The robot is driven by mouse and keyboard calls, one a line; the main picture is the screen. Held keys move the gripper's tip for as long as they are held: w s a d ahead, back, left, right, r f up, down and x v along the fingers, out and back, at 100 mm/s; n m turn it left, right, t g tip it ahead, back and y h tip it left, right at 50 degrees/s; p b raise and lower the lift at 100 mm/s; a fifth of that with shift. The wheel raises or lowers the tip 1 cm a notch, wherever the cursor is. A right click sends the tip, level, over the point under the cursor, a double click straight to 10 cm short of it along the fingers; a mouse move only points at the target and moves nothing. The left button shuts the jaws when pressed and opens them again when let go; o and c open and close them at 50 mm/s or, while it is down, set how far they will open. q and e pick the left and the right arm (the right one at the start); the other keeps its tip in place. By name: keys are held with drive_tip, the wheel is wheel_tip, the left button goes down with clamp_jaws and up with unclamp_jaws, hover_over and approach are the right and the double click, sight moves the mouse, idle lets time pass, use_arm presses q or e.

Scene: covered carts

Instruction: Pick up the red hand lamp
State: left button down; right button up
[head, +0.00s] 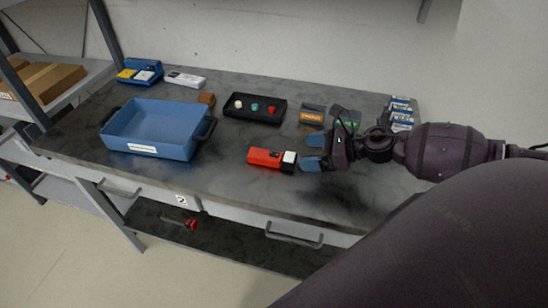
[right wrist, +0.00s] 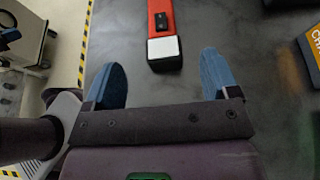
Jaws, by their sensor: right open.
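The red hand lamp (head: 267,157) lies on the dark grey worktop, with a black switch and a white lens end pointing right. In the right wrist view the lamp (right wrist: 161,22) lies just beyond the fingertips, its white end facing me, between the lines of the two fingers. My right gripper (head: 312,152) is open and empty, its blue fingers just right of the lamp's white end; it also shows in the right wrist view (right wrist: 163,75). I see no contact. My left gripper is not in view.
A blue tote (head: 145,150) stands left of the lamp. A black tray (head: 236,112) with several coloured knobs lies behind it. Small boxes (head: 312,115) and blue-white packs (head: 401,115) stand behind my right arm. The worktop's front edge is close.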

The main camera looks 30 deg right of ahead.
sight(279, 155)
drive_tip(key=shift+p+x, duration=0.45)
drive_tip(key=shift+x, duration=3.5)
drive_tip(key=shift+d, duration=0.1)
drive_tip(key=c, duration=1.1)
